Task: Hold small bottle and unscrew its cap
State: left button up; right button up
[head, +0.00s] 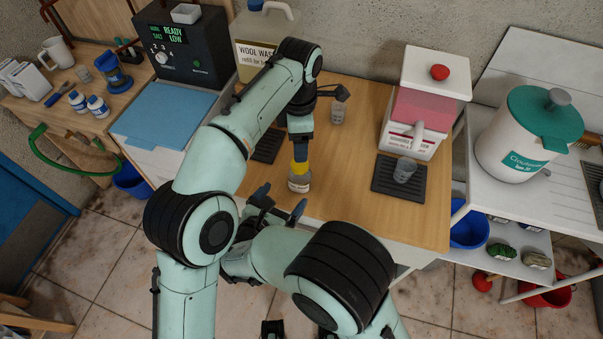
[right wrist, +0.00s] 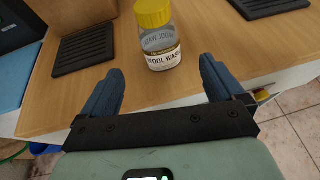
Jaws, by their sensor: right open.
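The small bottle (head: 299,184) stands upright on the wooden counter, near its front edge. It is clear, with a label reading "WOOL WASH" and a yellow cap (right wrist: 153,13). In the right wrist view the bottle (right wrist: 162,57) is just beyond my right fingertips, centred between them and untouched. My right gripper (head: 281,199) is open and empty, low in front of the bottle. My left gripper (head: 301,124) points down above the cap. Its arm hides part of it, so its opening does not show. In the right wrist view no left finger shows on the cap.
A dark ribbed mat (head: 267,144) lies behind the bottle. Another mat (head: 390,190) to the right holds a clear cup (head: 404,170); a second cup (head: 338,111) stands farther back. A red-and-white dispenser (head: 425,95) and a large jug (head: 262,50) stand behind. The counter right of the bottle is free.

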aim_at(301, 177)
jog(key=x, duration=1.1)
jog(key=shift+f, duration=0.1)
